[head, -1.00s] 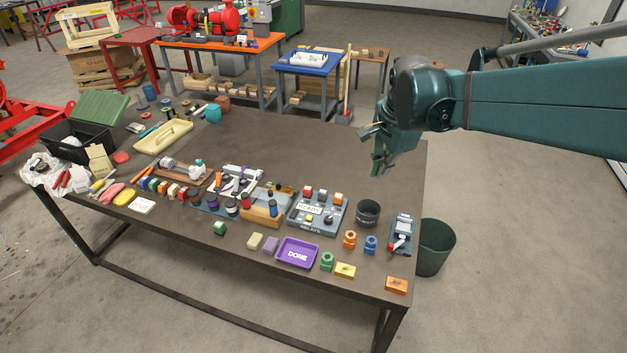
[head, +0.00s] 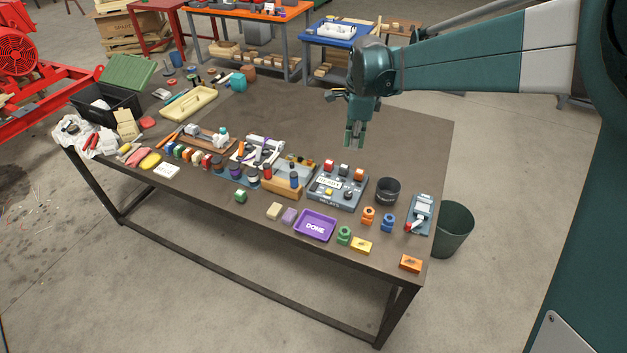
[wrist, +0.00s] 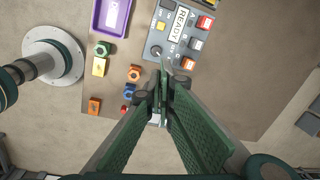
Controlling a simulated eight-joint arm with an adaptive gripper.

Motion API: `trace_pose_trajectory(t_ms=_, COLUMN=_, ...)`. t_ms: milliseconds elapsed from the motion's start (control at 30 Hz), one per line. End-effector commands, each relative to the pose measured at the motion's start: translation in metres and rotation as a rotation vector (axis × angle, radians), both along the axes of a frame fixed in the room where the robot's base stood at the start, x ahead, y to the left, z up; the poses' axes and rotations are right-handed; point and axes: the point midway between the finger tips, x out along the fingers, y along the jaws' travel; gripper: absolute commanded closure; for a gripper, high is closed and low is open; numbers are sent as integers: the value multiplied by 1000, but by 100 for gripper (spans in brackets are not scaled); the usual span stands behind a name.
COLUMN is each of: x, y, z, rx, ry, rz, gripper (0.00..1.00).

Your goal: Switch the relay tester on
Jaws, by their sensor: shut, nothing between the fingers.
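The relay tester (head: 318,195) is a grey box on the table, with a READY plate, a yellow button (head: 328,191), a small dark knob or toggle (head: 348,198) and red, grey and orange blocks along its back. It also shows at the top of the wrist view (wrist: 177,50), where the knob or toggle (wrist: 156,50) sits near its lower edge. My gripper (head: 353,145) is shut and empty, pointing down above the table behind the tester in the head view. In the wrist view its fingertips (wrist: 162,78) meet just below the tester. I see no contact.
A black cup (head: 387,191) and a grey handheld device (head: 421,212) stand right of the tester. Orange (head: 368,216) and blue (head: 387,222) fittings and a purple DONE tray (head: 315,226) lie in front. A wooden block with bottles (head: 282,187) is at its left. The table behind is clear.

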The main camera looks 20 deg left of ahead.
Motion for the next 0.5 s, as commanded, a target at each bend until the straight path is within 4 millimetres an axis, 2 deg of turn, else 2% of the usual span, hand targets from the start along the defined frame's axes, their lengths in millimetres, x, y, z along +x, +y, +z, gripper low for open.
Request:
trace_pose_trajectory(t_ms=33, x=2, y=10, z=-5, rx=-2, ry=7, rz=-14, gripper=100)
trace_pose_trajectory(t_ms=500, x=8, y=88, z=-56, rx=-22, ry=71, rz=-176, gripper=100)
